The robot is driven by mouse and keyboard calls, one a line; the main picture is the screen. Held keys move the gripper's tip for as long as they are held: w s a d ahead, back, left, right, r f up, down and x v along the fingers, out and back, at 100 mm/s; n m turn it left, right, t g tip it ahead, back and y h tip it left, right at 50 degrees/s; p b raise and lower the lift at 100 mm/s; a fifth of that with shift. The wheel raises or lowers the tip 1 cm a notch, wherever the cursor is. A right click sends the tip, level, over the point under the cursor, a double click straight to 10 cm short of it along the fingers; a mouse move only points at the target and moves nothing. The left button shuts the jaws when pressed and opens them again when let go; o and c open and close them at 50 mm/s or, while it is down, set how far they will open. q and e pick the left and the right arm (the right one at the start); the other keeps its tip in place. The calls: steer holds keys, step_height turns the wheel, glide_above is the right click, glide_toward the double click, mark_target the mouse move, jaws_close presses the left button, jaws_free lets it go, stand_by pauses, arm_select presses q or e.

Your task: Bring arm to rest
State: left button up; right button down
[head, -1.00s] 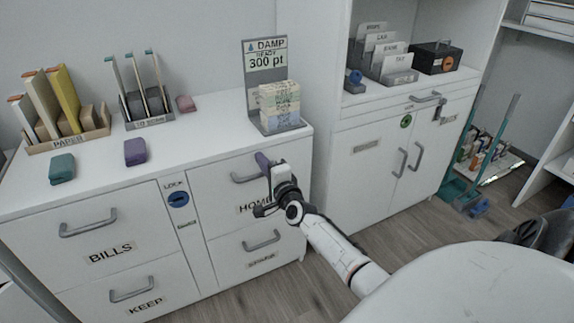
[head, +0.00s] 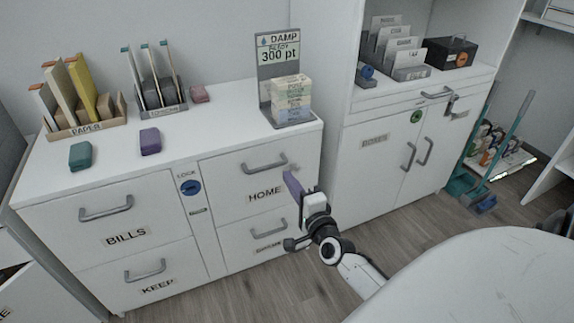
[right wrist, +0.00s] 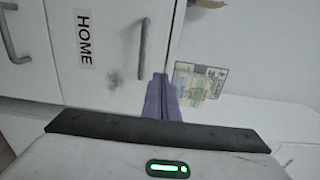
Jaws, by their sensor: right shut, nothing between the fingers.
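My right gripper (head: 291,180), with purple fingers, is in front of the white desk, by the right edge of the drawer labelled HOME (head: 262,178). Its fingers are shut together with nothing between them. In the right wrist view the purple fingers (right wrist: 162,98) point toward the desk front, just right of the HOME drawer's handle (right wrist: 143,48) and apart from it. My right arm (head: 358,272) comes in from the lower right. The HOME drawer looks shut. My left gripper is not in view.
A white cabinet (head: 375,160) stands to the right. Open floor (head: 290,275) lies below my gripper.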

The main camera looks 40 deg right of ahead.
steer(key=shift+s+a, duration=0.1)
steer(key=shift+s, duration=0.1)
